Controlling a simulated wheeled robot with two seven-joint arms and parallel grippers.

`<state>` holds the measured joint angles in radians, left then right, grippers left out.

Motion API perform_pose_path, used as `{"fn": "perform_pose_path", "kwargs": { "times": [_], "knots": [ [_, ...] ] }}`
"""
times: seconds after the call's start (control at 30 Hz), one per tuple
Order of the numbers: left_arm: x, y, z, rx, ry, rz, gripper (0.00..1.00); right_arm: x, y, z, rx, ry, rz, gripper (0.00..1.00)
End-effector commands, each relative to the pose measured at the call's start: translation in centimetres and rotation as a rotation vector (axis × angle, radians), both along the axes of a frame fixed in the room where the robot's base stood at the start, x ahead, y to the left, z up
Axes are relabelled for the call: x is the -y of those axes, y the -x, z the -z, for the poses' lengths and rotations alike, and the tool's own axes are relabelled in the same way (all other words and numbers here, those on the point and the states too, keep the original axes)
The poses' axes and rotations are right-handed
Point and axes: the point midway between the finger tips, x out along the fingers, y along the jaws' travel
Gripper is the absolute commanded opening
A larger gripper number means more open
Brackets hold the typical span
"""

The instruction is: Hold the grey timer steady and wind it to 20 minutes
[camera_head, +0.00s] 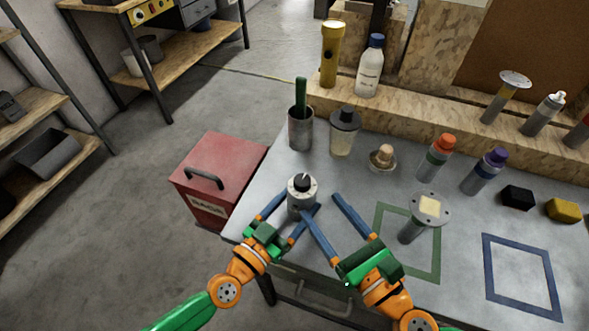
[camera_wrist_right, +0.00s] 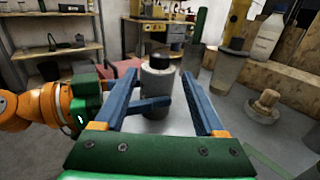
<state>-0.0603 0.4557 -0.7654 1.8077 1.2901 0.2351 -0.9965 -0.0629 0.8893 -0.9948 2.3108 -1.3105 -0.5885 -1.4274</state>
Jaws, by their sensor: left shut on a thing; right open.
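The grey timer (camera_head: 300,199) stands upright near the left front edge of the grey table. It has a white dial face and a black knob (camera_head: 301,182) on top. My left gripper (camera_head: 288,206) is shut on the timer's body from the front left. My right gripper (camera_head: 320,201) is open, its fingers just right of and in front of the timer. In the right wrist view, the timer (camera_wrist_right: 157,84) stands beyond the open right fingers (camera_wrist_right: 166,72), with a left gripper finger across its lower body. The dial's marks are too small to read.
A grey cup (camera_head: 300,131) with a green-handled thing and a lidded jar (camera_head: 344,133) stand behind the timer. A round-topped post (camera_head: 425,212) stands in the green outline to the right. A red box (camera_head: 213,172) is beyond the left table edge. A blue outline (camera_head: 522,276) is clear.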

Motion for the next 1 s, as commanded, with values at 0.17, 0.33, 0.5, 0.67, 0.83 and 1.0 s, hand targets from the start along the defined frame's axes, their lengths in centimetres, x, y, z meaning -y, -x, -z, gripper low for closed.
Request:
{"fn": "perform_pose_path", "kwargs": {
  "times": [0.17, 0.33, 0.5, 0.67, 0.83, 1.0],
  "knots": [
    [0.0, 0.0, 0.0, 0.0, 0.0, 0.0, 0.1, -2.5, -3.8, -0.3, 0.006, -0.007, 0.0, 0.72],
    [0.0, 0.0, 0.0, 0.0, 0.0, 0.0, 0.1, -4.8, -7.2, -0.3, 0.005, -0.003, -0.004, 0.72],
    [0.0, 0.0, 0.0, 0.0, 0.0, 0.0, 0.1, -6.0, -9.0, -0.1, 0.0, -0.004, -0.003, 0.72],
    [0.0, 0.0, 0.0, 0.0, 0.0, 0.0, 0.1, -6.2, -9.3, -0.1, -0.001, -0.003, -0.003, 0.72],
    [0.0, 0.0, 0.0, 0.0, 0.0, 0.0, 0.1, -6.2, -9.3, -0.1, -0.001, -0.003, -0.003, 0.61],
    [0.0, 0.0, 0.0, -0.001, -0.001, 0.0, 0.1, -6.2, -9.3, -0.1, -0.001, -0.003, -0.003, 0.15]
  ]
}}
